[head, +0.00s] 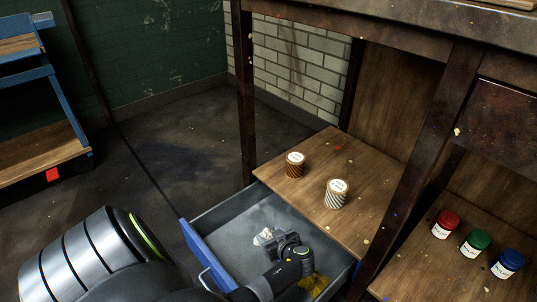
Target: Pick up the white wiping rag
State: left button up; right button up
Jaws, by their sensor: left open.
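The white wiping rag (264,236) is a small crumpled piece on the floor of the open grey drawer (232,223). My left gripper (279,244) is inside the drawer, right beside the rag and partly in front of it. Its jaws are open. I cannot tell whether the fingers touch the rag, and part of the rag may be hidden behind them. My right gripper is not in view.
A yellow cloth-like thing (314,284) lies in the drawer near my left wrist. The drawer's blue front (199,252) and walls surround the gripper. Two spools (336,194) stand on the wooden shelf (300,187). Red, green and blue jars (474,243) stand at right.

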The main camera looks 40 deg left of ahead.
pick_arm(q)
jog(key=c, duration=1.1)
jog(key=shift+r, duration=0.2)
